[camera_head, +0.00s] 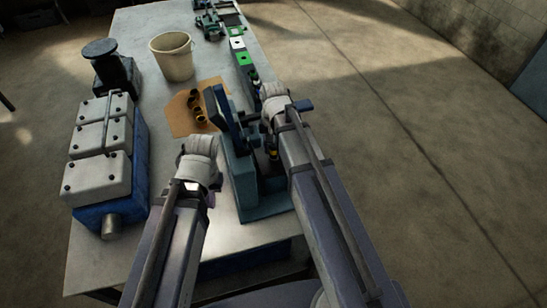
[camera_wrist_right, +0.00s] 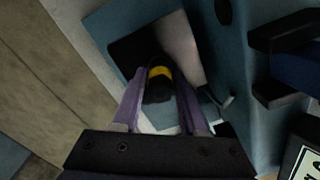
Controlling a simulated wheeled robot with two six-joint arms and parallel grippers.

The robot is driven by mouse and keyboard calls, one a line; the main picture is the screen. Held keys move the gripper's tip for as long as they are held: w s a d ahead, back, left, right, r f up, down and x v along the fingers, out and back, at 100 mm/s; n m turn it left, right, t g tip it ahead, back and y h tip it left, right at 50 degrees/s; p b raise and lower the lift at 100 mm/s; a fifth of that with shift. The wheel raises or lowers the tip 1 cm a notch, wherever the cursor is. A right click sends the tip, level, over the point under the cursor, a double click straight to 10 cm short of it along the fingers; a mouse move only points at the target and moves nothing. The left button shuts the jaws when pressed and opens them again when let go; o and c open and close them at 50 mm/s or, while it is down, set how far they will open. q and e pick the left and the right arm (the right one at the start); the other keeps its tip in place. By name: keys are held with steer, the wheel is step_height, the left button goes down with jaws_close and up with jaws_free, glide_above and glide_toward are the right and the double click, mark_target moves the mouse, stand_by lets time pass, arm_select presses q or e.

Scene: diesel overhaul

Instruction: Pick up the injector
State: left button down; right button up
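The injector (camera_wrist_right: 160,84), a dark round part with a yellow band, stands between my right gripper's fingers in the right wrist view. My right gripper (camera_wrist_right: 160,92) has its two purple fingers apart, one on each side of it, with a narrow gap showing. In the head view, the injector's yellow-banded part (camera_head: 273,153) shows at the blue-green stand (camera_head: 240,170), just below my right wrist.
A blue engine block with grey covers (camera_head: 100,150) stands at the left. A row of green and white pieces (camera_head: 241,55) runs along the table's right edge.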

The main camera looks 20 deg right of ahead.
jaws_close()
stand_by(1.0)
